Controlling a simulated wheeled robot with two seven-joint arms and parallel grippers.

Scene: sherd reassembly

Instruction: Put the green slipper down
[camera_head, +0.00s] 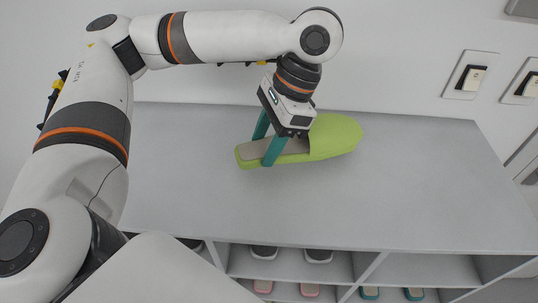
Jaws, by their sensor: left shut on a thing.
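The green slipper (338,138) is at the middle of the grey cabinet top (420,190), its closed toe pointing right and its open heel end to the left. Its insole is grey-brown. My left gripper (266,150) reaches down over the heel half, with its teal fingers on either side of the slipper, shut on it. The slipper looks level and on or very close to the top; I cannot tell whether it touches. Part of the insole is hidden behind the gripper. My right gripper is not in view.
Below the top are open shelves with dark shoes (318,256), pink slippers (309,290) and teal slippers (414,293). A white wall with switches (470,76) stands behind. The top is clear right of the slipper and in front of it.

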